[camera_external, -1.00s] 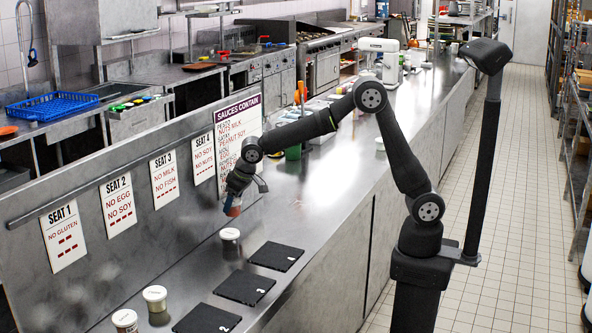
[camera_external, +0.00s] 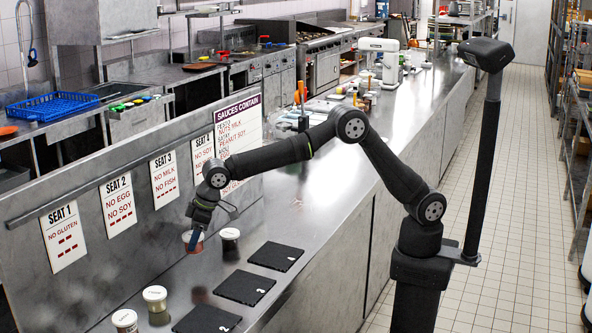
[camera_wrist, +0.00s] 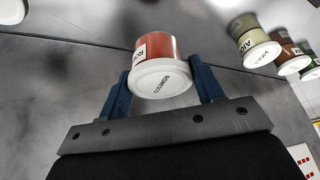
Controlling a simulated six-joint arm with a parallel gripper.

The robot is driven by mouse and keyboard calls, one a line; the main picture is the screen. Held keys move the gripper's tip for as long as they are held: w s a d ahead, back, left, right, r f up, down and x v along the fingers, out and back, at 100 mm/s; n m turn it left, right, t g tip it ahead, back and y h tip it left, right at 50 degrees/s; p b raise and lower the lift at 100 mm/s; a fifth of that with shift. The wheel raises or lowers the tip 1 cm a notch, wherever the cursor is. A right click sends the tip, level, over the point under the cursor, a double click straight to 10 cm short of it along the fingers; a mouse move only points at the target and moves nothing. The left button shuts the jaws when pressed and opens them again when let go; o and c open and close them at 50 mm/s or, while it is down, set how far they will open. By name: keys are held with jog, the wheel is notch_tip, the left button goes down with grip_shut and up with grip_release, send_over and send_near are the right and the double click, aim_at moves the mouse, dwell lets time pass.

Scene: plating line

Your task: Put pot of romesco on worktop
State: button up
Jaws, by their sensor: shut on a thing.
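The pot of romesco (camera_wrist: 163,66) is a small clear pot of red sauce with a white lid marked ROMESCO. My gripper (camera_wrist: 158,70) is shut on it, with one blue finger on each side. In the external view my gripper (camera_external: 196,228) and the pot (camera_external: 193,243) are over the steel worktop (camera_external: 222,268), beside the wall panel and left of a dark lidded pot (camera_external: 229,244). I cannot tell whether the held pot touches the worktop or hangs just above it.
Three black numbered boards (camera_external: 276,256) lie along the worktop's near side. Two pale lidded pots (camera_external: 155,298) stand at the front left. Several lidded pots (camera_wrist: 262,54) show at the right in the wrist view. Seat signs (camera_external: 117,204) hang on the panel behind.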

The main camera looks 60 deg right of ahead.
jog(key=a+f, duration=0.1)
jog(key=s+a+f, duration=0.1)
jog(key=a, duration=0.1)
jog(key=a+f, duration=0.1)
jog(key=shift+s+a, duration=0.15)
jog(key=shift+a, duration=0.25)
jog(key=shift+f, duration=2.05)
jog(key=o, duration=1)
jog(key=shift+f, duration=0.15)
jog(key=v, duration=1.2)
